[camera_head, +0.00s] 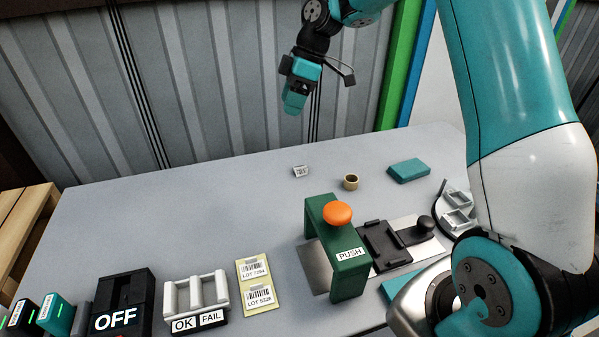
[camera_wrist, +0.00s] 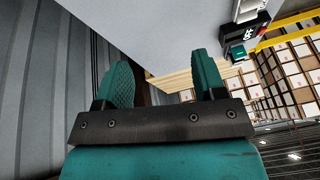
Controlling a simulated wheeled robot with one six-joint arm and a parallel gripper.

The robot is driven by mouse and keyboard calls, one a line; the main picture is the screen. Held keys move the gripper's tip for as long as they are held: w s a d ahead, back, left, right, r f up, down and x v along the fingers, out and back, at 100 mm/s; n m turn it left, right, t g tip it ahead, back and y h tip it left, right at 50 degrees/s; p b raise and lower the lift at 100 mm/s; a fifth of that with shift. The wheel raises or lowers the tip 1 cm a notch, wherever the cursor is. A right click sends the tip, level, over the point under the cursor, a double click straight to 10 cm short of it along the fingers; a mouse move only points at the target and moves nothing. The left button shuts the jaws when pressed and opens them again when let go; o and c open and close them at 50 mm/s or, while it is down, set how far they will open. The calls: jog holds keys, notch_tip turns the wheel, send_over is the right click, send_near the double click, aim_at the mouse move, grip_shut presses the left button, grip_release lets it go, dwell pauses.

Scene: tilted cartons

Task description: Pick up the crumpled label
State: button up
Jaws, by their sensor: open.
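The crumpled label (camera_head: 300,171) is a small whitish piece with dark print, lying on the far part of the grey table in the head view. My gripper (camera_head: 294,104) hangs in the air above and behind the table's far edge, well apart from the label. In the wrist view my gripper (camera_wrist: 162,88) shows two teal fingers spread wide with nothing between them. The label does not show in the wrist view.
A tan ring (camera_head: 351,182) and a teal block (camera_head: 408,171) lie right of the label. A green arch with an orange button (camera_head: 337,213) stands nearer. Flat labels (camera_head: 260,287), an OK/FAIL rack (camera_head: 196,300) and an OFF box (camera_head: 122,305) line the front. The table's left rear is clear.

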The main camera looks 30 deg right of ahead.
jog(key=w+d+f+n, duration=0.1)
jog(key=w+d+f, duration=0.25)
jog(key=d, duration=0.25)
jog(key=w+d+f+n, duration=0.2)
jog(key=d+f, duration=0.3)
jog(key=d, duration=0.1)
jog(key=p, duration=0.1)
send_over(300, 167)
jog(key=d, duration=0.3)
jog(key=f, duration=1.1)
jog(key=shift+s+a+f, duration=0.15)
jog(key=shift+a, duration=0.05)
jog(key=shift+p+x, duration=0.8)
jog(key=shift+x, duration=2.1)
jog(key=c, duration=1)
